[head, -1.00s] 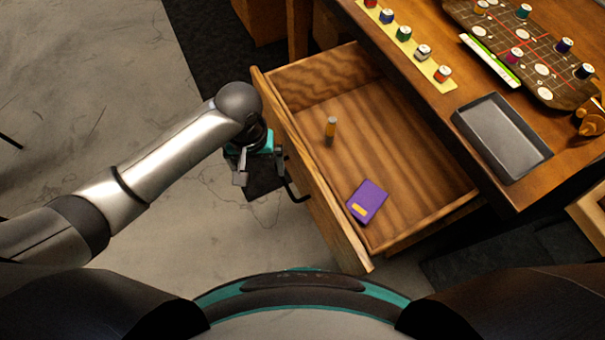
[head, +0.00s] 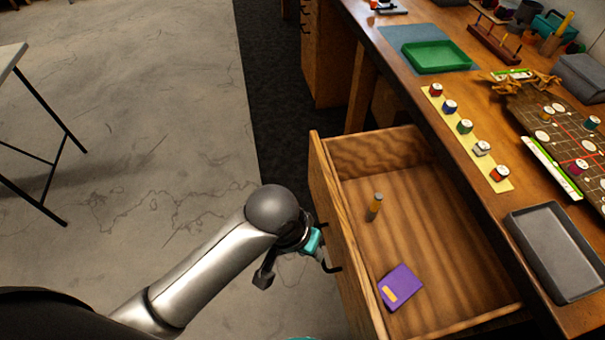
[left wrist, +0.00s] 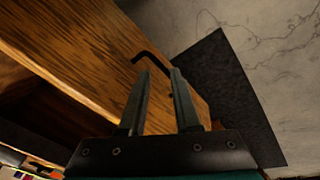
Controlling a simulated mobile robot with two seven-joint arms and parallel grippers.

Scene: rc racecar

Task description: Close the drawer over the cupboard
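The wooden drawer (head: 440,235) is pulled out from the desk, and its front panel (head: 340,225) faces left in the head view. A dark bent handle (head: 332,264) is on the front panel; it also shows in the left wrist view (left wrist: 152,58). My left gripper (head: 318,250) is beside the drawer front at the handle, partly hidden by its own wrist. In the left wrist view its two fingers (left wrist: 160,72) are apart with nothing visible between them, and the handle lies just beyond the fingertips. Contact cannot be told. My right gripper is out of view.
The desktop (head: 480,215) carries a grey tray (head: 560,252), a yellow strip with several spools (head: 465,135) and a green tray (head: 437,57). Open floor (head: 150,130) lies left of the drawer.

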